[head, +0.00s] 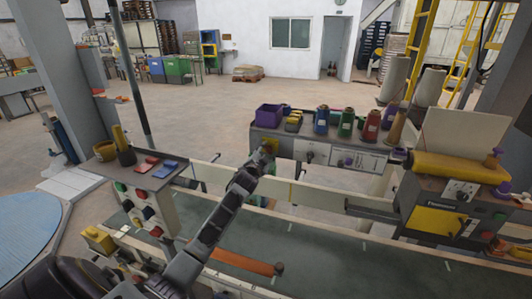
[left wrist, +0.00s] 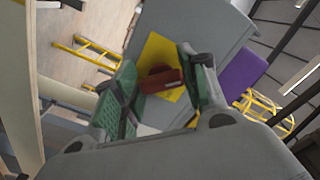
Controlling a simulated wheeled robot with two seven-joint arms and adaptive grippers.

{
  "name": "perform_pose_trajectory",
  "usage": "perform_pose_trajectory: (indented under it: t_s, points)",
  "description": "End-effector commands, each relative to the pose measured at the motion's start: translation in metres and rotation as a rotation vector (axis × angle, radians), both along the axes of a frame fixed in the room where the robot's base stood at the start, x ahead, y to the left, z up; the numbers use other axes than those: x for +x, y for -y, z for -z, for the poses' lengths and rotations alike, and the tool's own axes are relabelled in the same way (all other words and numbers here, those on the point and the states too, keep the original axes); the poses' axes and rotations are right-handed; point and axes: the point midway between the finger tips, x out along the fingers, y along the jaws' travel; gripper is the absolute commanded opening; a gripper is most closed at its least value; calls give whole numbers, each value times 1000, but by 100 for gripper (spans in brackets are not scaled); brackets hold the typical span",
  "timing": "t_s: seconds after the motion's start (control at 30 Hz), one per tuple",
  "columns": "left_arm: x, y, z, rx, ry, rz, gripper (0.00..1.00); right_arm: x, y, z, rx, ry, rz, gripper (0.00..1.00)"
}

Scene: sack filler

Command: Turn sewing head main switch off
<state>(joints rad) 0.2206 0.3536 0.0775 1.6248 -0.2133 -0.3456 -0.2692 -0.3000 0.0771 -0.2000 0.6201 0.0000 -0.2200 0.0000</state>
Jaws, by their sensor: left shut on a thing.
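The main switch is a red handle (left wrist: 162,81) on a yellow plate (left wrist: 157,50), seen in the left wrist view on a grey box face. The handle lies roughly crosswise in that picture. My left gripper (left wrist: 158,73) has its green-padded fingers on either side of the handle and is shut on it. In the head view my left gripper (head: 262,155) reaches the left end of the long cabinet (head: 343,158), in front of a yellow plate (head: 273,146). There the gripper hides the handle. My right gripper is not in view.
A purple bin (head: 268,115) and several coloured thread spools stand on the cabinet top. A control box with buttons (head: 140,190) stands left. A machine with a yellow panel (head: 436,221) stands right. Pale rails and a dark conveyor belt (head: 330,250) run below my arm.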

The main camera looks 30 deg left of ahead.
Motion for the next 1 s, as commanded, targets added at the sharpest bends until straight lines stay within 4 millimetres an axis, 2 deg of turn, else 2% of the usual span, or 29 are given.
perform_pose_trajectory:
  t_s: [0.5,0.53,0.67,0.7,1.0]
  points:
    - [0,0,2,-29,3,-1,19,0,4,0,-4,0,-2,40]
    - [0,0,2,-29,3,-1,45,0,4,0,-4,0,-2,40]
    - [0,0,2,-28,3,-1,62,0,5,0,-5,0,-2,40]
    - [0,0,2,-28,4,0,64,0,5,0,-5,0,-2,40]
    - [0,0,1,-27,5,0,64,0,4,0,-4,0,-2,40]
